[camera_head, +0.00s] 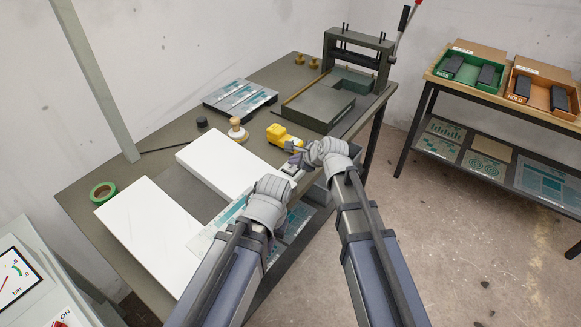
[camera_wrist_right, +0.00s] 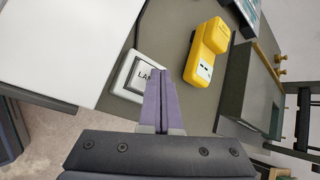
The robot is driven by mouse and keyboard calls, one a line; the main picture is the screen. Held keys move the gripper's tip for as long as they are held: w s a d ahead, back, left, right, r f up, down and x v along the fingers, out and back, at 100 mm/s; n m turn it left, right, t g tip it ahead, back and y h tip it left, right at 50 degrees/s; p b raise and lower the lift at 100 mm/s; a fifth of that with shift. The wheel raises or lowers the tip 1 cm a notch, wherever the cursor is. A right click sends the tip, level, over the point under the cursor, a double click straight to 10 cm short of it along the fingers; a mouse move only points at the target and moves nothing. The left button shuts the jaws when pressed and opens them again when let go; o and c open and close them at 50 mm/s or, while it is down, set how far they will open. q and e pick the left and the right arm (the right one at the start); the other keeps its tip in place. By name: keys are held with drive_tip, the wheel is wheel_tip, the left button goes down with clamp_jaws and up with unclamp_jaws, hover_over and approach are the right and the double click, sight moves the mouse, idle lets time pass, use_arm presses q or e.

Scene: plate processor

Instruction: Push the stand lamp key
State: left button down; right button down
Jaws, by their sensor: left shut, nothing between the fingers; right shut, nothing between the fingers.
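The lamp key is a white framed switch (camera_wrist_right: 130,76) with dark lettering starting "LA" in the right wrist view. In the head view, a small light plate at the table's front edge (camera_head: 289,168) appears to be the same key. My right gripper (camera_wrist_right: 160,72) is shut and empty. Its purple fingers overlap the key's right side in the wrist view and hide part of the lettering; I cannot tell whether they touch it. In the head view the right gripper (camera_head: 294,148) is just beyond the key. My left gripper (camera_head: 270,190) is shut, nearer the front, its fingertips largely hidden.
A yellow device (camera_head: 284,136) lies just beyond the key. White slabs (camera_head: 150,235), a wooden-knobbed tool (camera_head: 237,131) and a roller press (camera_head: 357,52) stand on the dark table (camera_head: 160,152). A green-grey post (camera_head: 95,80) rises at left. A tray shelf stands at right.

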sight(294, 169)
idle(0.5)
drive_tip(key=shift+f+b, duration=0.45)
drive_tip(key=shift+b, duration=0.05)
drive_tip(key=shift+f, duration=0.15)
idle(0.5)
drive_tip(key=shift+r+p, duration=0.5)
drive_tip(key=shift+r, duration=0.15)
wheel_tip(294, 169, up, 6)
drive_tip(key=p, duration=0.6)
